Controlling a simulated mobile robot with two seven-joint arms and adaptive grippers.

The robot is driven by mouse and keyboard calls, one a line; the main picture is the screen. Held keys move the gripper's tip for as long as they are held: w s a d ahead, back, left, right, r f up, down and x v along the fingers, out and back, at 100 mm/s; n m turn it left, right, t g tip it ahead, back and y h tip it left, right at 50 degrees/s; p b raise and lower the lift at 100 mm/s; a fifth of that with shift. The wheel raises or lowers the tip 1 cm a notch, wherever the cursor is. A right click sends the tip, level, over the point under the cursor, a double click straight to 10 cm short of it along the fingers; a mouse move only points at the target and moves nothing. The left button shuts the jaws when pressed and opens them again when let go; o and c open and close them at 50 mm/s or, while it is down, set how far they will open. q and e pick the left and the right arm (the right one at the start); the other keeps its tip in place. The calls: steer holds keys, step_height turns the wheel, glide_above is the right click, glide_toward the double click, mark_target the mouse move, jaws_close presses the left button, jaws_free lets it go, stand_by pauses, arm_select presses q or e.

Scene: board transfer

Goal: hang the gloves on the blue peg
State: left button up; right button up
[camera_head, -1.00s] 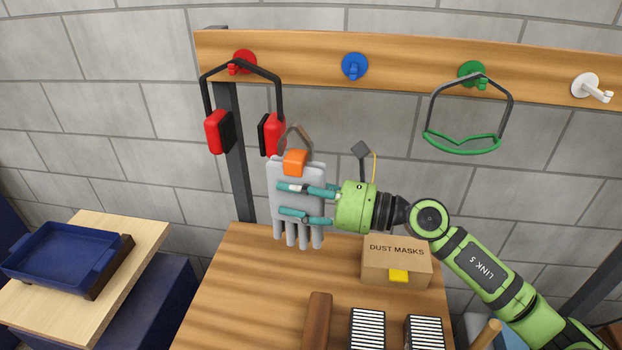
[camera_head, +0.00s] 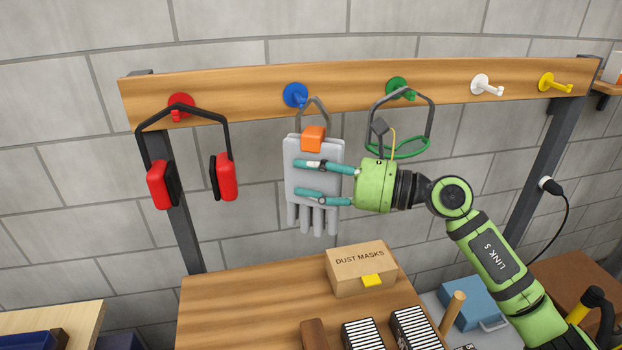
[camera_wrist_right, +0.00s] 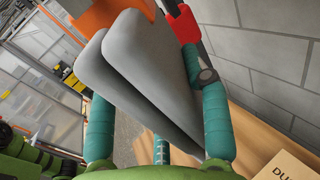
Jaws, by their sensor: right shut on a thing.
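The grey gloves (camera_head: 315,213) hang fingers down, with an orange clip (camera_head: 313,138) and a thin grey loop (camera_head: 317,102) on top. My right gripper (camera_head: 302,178) is shut on them from the right side. In the right wrist view the gloves (camera_wrist_right: 150,70) lie between the teal fingers. The blue peg (camera_head: 295,95) is on the wooden rail and is bare. The loop's top shows just right of the peg and about level with it. I cannot tell how far in front of the peg the loop is. My left gripper is not in view.
Red earmuffs (camera_head: 224,178) hang from the red peg to the left. Green-framed goggles (camera_head: 411,149) hang from the green peg, close behind my right gripper. The white peg (camera_head: 482,85) and yellow peg (camera_head: 552,82) are bare. A dust masks box (camera_head: 361,266) stands on the bench below.

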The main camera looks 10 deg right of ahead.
steer(key=shift+w, duration=0.55)
steer(key=w+f+b, duration=0.2)
steer(key=w+b, duration=0.1)
steer(key=w, duration=0.5)
steer(key=shift+w, duration=0.35)
steer(key=shift+r, duration=0.1)
stand_by(0.8)
steer(key=o, duration=1.3)
